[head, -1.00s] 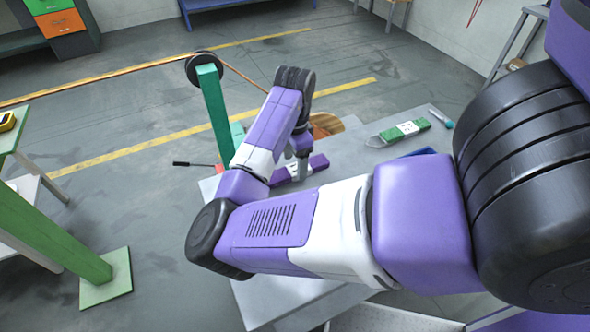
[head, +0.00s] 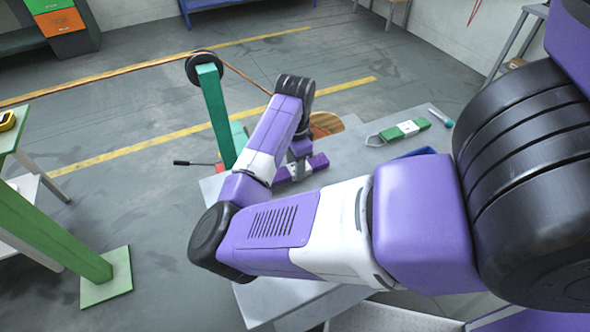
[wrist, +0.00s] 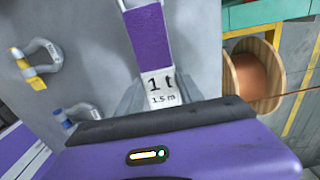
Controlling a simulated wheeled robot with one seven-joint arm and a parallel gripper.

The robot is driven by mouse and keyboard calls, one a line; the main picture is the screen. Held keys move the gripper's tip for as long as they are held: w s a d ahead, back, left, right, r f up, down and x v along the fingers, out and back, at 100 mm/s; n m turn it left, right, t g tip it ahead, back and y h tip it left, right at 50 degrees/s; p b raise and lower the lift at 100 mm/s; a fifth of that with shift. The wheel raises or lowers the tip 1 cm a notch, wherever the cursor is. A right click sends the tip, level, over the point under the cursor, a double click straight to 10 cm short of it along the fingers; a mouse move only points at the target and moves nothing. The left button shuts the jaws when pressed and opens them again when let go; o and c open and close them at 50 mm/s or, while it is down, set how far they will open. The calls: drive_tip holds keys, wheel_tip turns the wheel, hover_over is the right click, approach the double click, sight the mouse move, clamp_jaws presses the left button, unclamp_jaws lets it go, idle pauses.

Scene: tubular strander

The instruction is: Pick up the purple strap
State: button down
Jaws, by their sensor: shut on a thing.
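The purple strap (head: 318,162) lies on the grey table (head: 352,150), partly hidden behind my arm in the head view. My gripper (wrist: 160,98) is shut on the strap at this label. In the head view my gripper (head: 299,172) is down at the strap, its fingertips mostly hidden. I cannot tell whether the strap is clear of the tabletop.
A green strap (head: 404,130) and a teal-capped item (head: 441,117) lie on the table's right. Two shackles, one with a yellow pin (wrist: 37,65) and one with a blue pin (wrist: 72,122), lie left of the strap. A wooden spool (wrist: 252,78) stands to the right.

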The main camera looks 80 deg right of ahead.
drive_tip(key=shift+r, duration=0.1)
wheel_tip(320, 180, up, 20)
idle(0.5)
idle(1.0)
